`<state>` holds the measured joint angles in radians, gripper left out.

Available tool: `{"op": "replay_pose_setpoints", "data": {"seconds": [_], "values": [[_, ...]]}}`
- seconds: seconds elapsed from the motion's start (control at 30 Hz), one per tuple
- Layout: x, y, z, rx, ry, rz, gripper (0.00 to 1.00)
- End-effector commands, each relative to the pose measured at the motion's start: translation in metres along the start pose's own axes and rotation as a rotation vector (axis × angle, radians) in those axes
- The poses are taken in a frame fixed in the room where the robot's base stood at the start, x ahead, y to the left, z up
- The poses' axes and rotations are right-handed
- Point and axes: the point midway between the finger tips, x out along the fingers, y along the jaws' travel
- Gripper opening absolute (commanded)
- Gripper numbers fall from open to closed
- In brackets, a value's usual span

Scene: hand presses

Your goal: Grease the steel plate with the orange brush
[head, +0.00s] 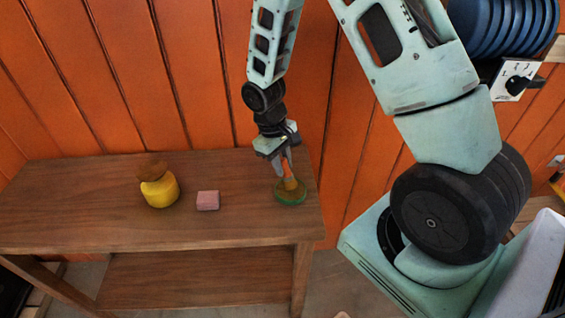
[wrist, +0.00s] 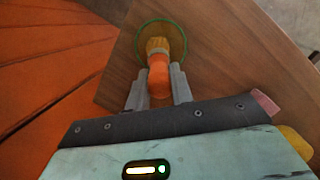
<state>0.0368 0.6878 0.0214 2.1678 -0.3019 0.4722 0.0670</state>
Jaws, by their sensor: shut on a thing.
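The orange brush (wrist: 158,76) is upright between the two fingers of my gripper (wrist: 157,88), which is shut on its handle. Its tan bristles (wrist: 157,45) point away from the gripper. In the head view my gripper (head: 284,168) is over the right end of the table, with the brush (head: 290,184) below it. The plate's middle looks brownish. I cannot tell whether the bristles touch it.
A yellow jar (head: 160,191) with a brown lid and a small pink block (head: 208,200) stand left of the plate on the wooden table (head: 90,215). The plate is close to the table's right edge. An orange plank wall (head: 200,80) rises behind. The table's left end is clear.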

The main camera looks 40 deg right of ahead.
Motion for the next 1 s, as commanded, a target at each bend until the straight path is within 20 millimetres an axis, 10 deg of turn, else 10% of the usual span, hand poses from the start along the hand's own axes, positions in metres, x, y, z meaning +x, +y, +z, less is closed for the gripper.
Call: {"op": "replay_pose_setpoints", "data": {"seconds": [1.0], "values": [[-0.06, 0.005, 0.011, 0.0, 0.001, 0.001, 0.0]]}}
